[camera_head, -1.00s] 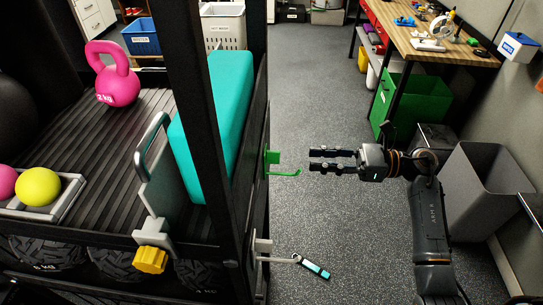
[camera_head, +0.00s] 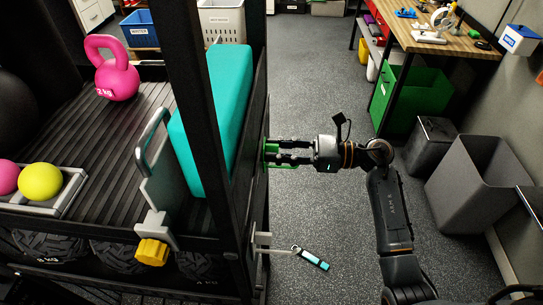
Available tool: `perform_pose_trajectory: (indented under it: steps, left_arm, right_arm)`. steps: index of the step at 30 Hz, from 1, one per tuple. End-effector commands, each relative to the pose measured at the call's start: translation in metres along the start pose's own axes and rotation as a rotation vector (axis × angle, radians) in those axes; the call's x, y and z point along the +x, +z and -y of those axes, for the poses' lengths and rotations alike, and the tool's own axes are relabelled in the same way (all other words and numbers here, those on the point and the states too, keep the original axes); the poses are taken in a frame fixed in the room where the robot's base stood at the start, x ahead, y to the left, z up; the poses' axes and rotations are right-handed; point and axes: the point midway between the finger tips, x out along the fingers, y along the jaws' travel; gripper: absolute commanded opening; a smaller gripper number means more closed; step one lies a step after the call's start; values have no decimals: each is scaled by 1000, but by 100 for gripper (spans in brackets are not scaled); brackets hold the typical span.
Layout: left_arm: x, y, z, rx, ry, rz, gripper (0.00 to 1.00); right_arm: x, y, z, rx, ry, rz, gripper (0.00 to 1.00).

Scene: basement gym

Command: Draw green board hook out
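The green board hook (camera_head: 270,148) is on the right side of the black rack, at the rack's upright. Its lower prong sticks out to the right, just under the fingers. My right gripper (camera_head: 276,152) reaches in from the right with its fingertips at the hook. Its two dark fingers are parallel with a gap between them, and they cover part of the hook. Whether they touch it cannot be told. My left gripper is not in view.
A grey hook (camera_head: 263,239) sits lower on the rack, with a teal-and-black tag (camera_head: 314,260) hanging from it. A teal block (camera_head: 219,115) stands inside the rack. A grey bin (camera_head: 478,190) and a green crate (camera_head: 412,97) stand at the right. The floor between is clear.

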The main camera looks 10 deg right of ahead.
Motion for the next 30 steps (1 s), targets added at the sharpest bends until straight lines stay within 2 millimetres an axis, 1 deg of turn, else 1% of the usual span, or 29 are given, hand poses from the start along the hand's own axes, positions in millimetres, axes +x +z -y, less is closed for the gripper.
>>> perform_pose_trajectory:
  steps: [16, 30]
  left_arm:
    - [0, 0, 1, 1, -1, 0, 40]
    - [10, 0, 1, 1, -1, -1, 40]
  right_arm:
    - [2, 1, -1, -1, 5, 3, 28]
    - [2, 1, -2, -2, 5, 3, 28]
